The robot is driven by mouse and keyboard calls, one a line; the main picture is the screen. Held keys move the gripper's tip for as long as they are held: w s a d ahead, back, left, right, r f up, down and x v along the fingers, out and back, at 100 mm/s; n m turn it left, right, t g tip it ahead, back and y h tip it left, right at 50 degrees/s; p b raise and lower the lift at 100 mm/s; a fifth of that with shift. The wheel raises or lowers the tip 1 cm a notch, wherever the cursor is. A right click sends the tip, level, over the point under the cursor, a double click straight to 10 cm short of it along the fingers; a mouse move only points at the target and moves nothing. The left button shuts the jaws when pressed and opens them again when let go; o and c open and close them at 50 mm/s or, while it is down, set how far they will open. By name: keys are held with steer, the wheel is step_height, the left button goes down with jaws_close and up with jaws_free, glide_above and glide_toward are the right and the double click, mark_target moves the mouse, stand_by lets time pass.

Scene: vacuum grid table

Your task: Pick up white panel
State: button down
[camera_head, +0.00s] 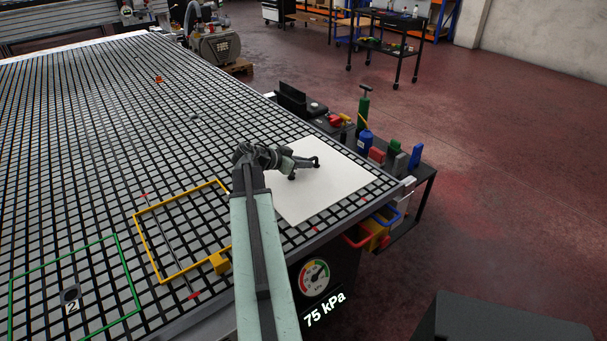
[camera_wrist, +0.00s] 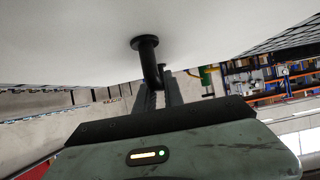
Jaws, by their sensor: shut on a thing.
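The white panel (camera_head: 335,190) is a flat, pale sheet at the right edge of the grid table in the head view. It fills the upper part of the wrist view (camera_wrist: 70,35). My gripper (camera_head: 304,166) is over the middle of the panel, reaching in from the left. In the wrist view, a black stem with a round foot (camera_wrist: 145,42) meets the panel's surface in front of my gripper (camera_wrist: 160,90). The jaws are shut at the panel; the exact contact is hard to see. I cannot tell whether the panel rests on the grid or is slightly above it.
The black-lined grid table (camera_head: 90,130) bears a yellow frame (camera_head: 148,248) and a green frame (camera_head: 125,265) left of my arm. A side cart with bottles and coloured blocks (camera_head: 376,155) stands close beyond the panel. A gauge (camera_head: 314,278) reads 75 kPa. Red floor (camera_head: 500,170) lies open at right.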

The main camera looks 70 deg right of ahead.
step_height(320, 180, up, 10)
steer(key=p, duration=1)
steer(key=shift+r, duration=0.1)
